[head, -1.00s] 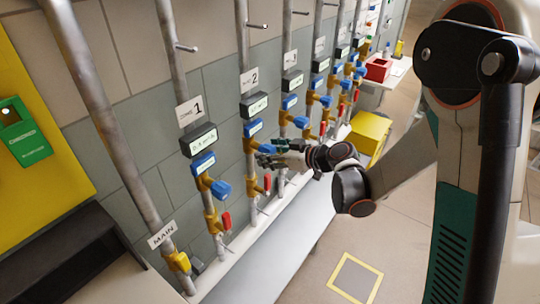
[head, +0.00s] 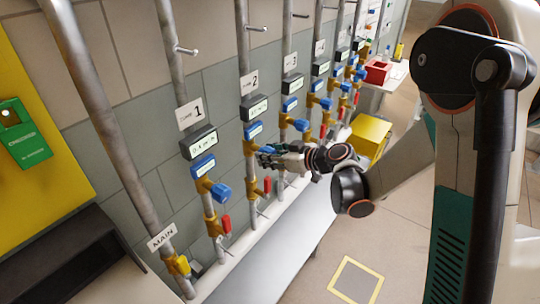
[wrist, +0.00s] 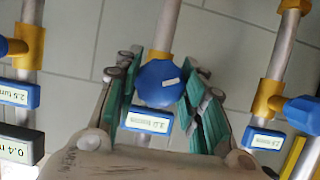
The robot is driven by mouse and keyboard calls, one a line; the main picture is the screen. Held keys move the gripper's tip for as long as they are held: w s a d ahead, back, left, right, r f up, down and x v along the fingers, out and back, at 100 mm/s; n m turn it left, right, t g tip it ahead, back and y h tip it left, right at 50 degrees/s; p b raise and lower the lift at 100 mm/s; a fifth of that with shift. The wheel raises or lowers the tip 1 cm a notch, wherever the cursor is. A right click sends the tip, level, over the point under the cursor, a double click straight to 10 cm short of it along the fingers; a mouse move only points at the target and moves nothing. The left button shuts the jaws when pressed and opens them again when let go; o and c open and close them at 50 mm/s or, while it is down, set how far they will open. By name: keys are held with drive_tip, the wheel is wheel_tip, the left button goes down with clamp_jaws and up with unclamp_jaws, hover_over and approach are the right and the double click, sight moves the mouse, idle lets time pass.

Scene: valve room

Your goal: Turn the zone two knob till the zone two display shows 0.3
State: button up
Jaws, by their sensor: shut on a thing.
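The zone two pipe carries a white sign marked 2 (head: 249,81), a dark display (head: 254,107) and a blue label plate (head: 254,130). The display's digits are too small to read. My gripper (head: 264,157) is at the zone two valve. In the wrist view the blue zone two knob (wrist: 161,83) sits between my teal-padded fingers (wrist: 160,92), which are shut on it from both sides. A pale pointer mark shows on the knob's face. In the head view my fingers hide most of the knob.
The zone one pipe with its blue knob (head: 221,191) and red lever (head: 226,223) stands to the left. The zone three pipe with its blue knob (head: 301,125) is to the right. A yellow box (head: 371,134) stands on the floor further back.

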drive_tip(key=m+g+y+b, duration=0.1)
drive_tip(key=m, duration=0.2)
drive_tip(key=shift+w, duration=0.1)
drive_tip(key=shift+m+g+y+b, duration=0.4)
drive_tip(key=shift+m+g+y, duration=0.45)
drive_tip(key=shift+m, duration=0.35)
drive_tip(key=o, duration=1)
drive_tip(key=shift+o, duration=0.2)
drive_tip(key=shift+d, duration=0.1)
drive_tip(key=v, duration=1.2)
